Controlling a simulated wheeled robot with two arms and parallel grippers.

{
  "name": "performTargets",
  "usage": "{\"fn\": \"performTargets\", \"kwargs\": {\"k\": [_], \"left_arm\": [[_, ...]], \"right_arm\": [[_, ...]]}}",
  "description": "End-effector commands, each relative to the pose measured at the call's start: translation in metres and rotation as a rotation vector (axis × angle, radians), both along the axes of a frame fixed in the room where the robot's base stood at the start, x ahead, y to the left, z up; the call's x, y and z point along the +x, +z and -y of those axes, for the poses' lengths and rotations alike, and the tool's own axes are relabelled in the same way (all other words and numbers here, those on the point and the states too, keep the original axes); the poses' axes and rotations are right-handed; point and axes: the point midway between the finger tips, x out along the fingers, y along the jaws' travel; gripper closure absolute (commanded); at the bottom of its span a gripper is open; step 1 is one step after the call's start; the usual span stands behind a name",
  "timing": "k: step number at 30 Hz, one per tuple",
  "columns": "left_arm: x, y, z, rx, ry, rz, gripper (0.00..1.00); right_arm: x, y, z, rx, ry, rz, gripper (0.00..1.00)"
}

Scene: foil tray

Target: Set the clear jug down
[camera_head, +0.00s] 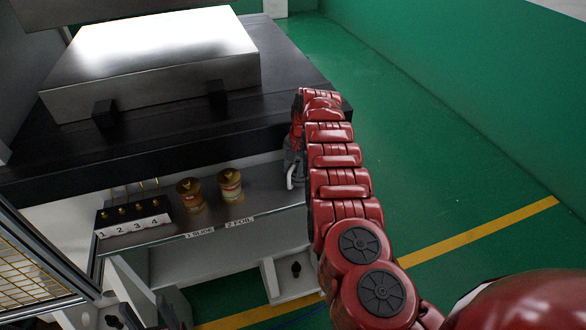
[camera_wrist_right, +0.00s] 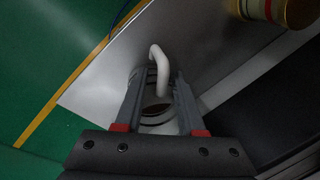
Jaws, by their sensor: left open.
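The clear jug (camera_head: 290,179) shows only in part in the head view, at the right end of the grey shelf, with a pale handle. In the right wrist view the jug's white curved handle (camera_wrist_right: 157,68) stands up beyond the fingers, and its round rim lies between them. My right gripper (camera_wrist_right: 160,95) is shut on the jug, one finger on each side. In the head view my right arm hides most of that gripper. I cannot tell whether the jug's base touches the shelf. My left gripper (camera_head: 140,314) is partly visible at the bottom edge, open and away from the jug.
The grey shelf (camera_head: 265,195) carries two gold tins (camera_head: 230,185) (camera_head: 190,195) left of the jug, labelled slide and foil. A numbered block (camera_head: 133,222) stands further left. A black counter with a metal box (camera_head: 160,75) overhangs the shelf. Green floor lies to the right.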

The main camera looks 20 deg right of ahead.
Motion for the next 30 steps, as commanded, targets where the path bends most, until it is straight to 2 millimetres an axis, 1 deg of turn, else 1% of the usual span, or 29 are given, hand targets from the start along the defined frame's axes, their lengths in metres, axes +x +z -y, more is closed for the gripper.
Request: {"fn": "performTargets", "kwargs": {"k": [8, 11, 13, 17, 21, 27, 30], "left_arm": [[0.0, 0.0, 0.0, 0.0, 0.0, 0.0, 0.45], [0.0, 0.005, 0.0, 0.0, 0.0, 0.0, 0.45], [0.0, 0.001, 0.0, 0.0, 0.0, 0.0, 0.45], [0.0, -0.009, 0.0, 0.0, 0.0, 0.0, 0.45], [0.0, -0.023, 0.0, 0.0, 0.0, 0.0, 0.45], [0.0, -0.035, 0.0, 0.0, 0.0, 0.0, 0.45], [0.0, -0.037, 0.0, 0.0, 0.0, 0.0, 0.45]], "right_arm": [[0.0, 0.0, 0.0, 0.0, 0.0, 0.0, 0.55], [0.0, 0.006, 0.0, 0.0, 0.0, 0.0, 0.55], [0.0, 0.009, 0.001, -0.001, 0.0, 0.001, 0.55], [-0.002, 0.031, 0.002, 0.002, 0.0, 0.007, 0.55], [-0.006, 0.063, 0.008, 0.002, 0.0, 0.009, 0.55], [-0.012, 0.102, 0.015, 0.002, -0.001, 0.004, 0.55], [-0.014, 0.114, 0.016, 0.001, 0.0, 0.001, 0.55]]}}
